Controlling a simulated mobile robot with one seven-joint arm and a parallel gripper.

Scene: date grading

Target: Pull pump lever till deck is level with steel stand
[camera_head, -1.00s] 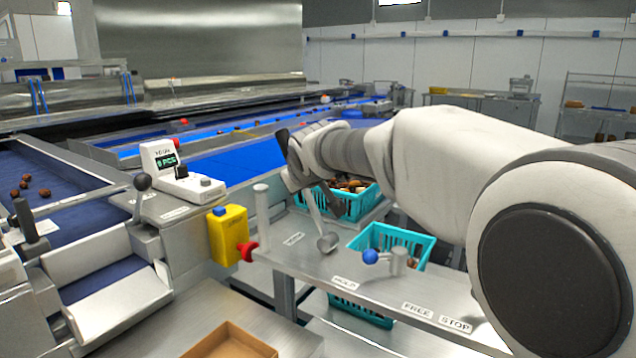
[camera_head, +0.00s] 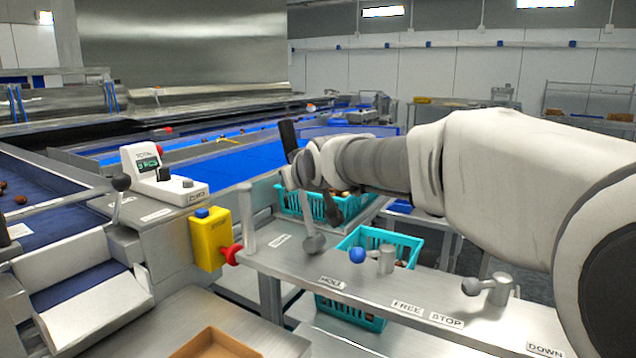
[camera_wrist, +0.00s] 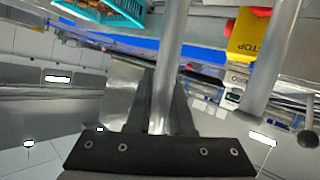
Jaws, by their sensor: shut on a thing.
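The pump lever is a steel rod (camera_head: 303,208) rising from a round grey pivot on the labelled metal bench, with a black grip (camera_head: 288,136) at its top. My gripper (camera_wrist: 163,85) is shut on the lever; the rod runs between its dark fingers in the wrist view. In the head view my wrist hides part of the lever. A low steel surface (camera_head: 375,343) lies under the bench, with a teal crate (camera_head: 408,240) above it. I cannot tell which surface is the deck or the steel stand, nor compare their heights.
The bench (camera_head: 300,262) carries a blue-knobbed handle (camera_head: 357,255) and a grey-knobbed one (camera_head: 472,286), with HOLD, FREE, STOP and DOWN labels. A yellow stop box (camera_head: 209,240) with a red button is left of it. Another teal crate (camera_head: 290,202) stands behind.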

